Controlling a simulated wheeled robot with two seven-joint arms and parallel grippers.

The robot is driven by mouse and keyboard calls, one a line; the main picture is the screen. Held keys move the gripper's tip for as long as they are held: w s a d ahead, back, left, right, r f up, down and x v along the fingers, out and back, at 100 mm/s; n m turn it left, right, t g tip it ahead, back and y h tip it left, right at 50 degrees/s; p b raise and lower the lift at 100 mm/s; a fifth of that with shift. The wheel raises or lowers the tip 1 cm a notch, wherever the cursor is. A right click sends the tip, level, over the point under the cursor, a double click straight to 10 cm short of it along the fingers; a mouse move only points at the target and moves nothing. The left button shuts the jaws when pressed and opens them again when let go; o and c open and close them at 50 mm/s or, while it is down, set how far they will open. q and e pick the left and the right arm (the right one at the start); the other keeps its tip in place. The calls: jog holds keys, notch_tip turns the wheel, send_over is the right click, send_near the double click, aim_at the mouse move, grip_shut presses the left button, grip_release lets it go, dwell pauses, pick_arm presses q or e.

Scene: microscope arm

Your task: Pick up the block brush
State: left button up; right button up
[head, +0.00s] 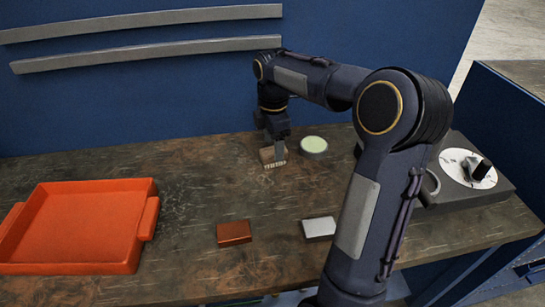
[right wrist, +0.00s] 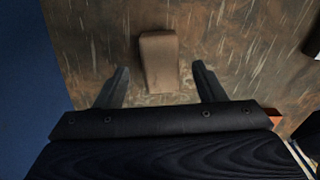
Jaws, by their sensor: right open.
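The block brush (head: 267,156) is a small brown block with pale bristles along its near side, on the dark worktable towards the back wall. In the right wrist view the brush (right wrist: 158,62) appears as a plain brown block. My right gripper (head: 275,144) is right at the brush in the head view and partly covers it. In the right wrist view its two fingers (right wrist: 160,78) are spread wide, with the brush's lower end lying between them and visible space on both sides. I cannot tell the fingertips' exact height. My left gripper is not in view.
An orange-red tray (head: 150,235) stands at the left. A copper-brown block (head: 234,232) and a grey-white block (head: 319,227) lie nearer the front. A round pale-green dish (head: 314,145) is right of the brush. A dark device with a white disc (head: 456,168) stands at the right.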

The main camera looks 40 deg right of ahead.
notch_tip(320, 180, down, 3)
jog(key=shift+s+f, duration=0.1)
jog(key=shift+f, duration=0.05)
jog(key=shift+c, duration=0.3)
jog(key=c, duration=1)
